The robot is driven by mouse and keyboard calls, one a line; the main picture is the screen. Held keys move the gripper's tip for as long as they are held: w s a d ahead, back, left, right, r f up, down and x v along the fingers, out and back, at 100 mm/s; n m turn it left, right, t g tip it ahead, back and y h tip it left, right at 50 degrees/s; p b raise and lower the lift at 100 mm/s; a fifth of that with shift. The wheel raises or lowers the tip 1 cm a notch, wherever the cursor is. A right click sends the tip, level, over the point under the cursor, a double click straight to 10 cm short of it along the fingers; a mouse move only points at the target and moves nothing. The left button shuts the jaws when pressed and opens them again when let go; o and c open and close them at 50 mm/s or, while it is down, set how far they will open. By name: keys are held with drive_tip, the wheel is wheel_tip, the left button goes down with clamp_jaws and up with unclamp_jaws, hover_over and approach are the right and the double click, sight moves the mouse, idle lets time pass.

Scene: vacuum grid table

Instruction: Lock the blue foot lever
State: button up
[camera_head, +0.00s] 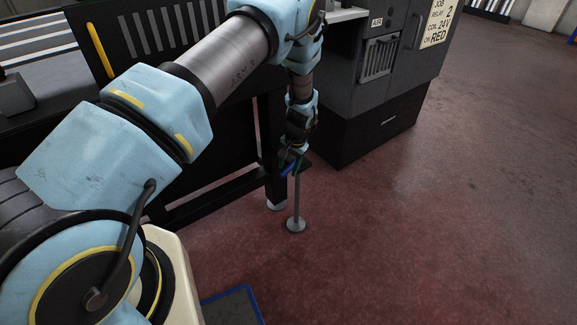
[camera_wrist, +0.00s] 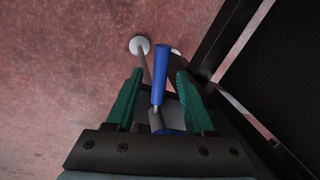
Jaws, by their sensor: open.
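The blue foot lever (camera_wrist: 160,75) shows in the wrist view as a blue handle between the two green fingers of my gripper (camera_wrist: 158,100). The fingers are apart, with gaps to the handle on both sides. In the head view a small bit of the blue lever (camera_head: 288,170) shows beside my gripper (camera_head: 293,155), low by the table's leg. A grey rod with a round foot pad (camera_head: 296,225) stands on the floor below it. The same foot pad shows in the wrist view (camera_wrist: 139,45). Part of the lever's mount is hidden behind my gripper.
The dark table frame (camera_wrist: 222,45) is close on the right in the wrist view. In the head view, a table leg (camera_head: 272,150) stands beside my gripper and a dark machine cabinet (camera_head: 375,125) is to the right. The red floor (camera_head: 440,220) is clear in front.

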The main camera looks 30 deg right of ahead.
clamp_jaws()
idle(1.4)
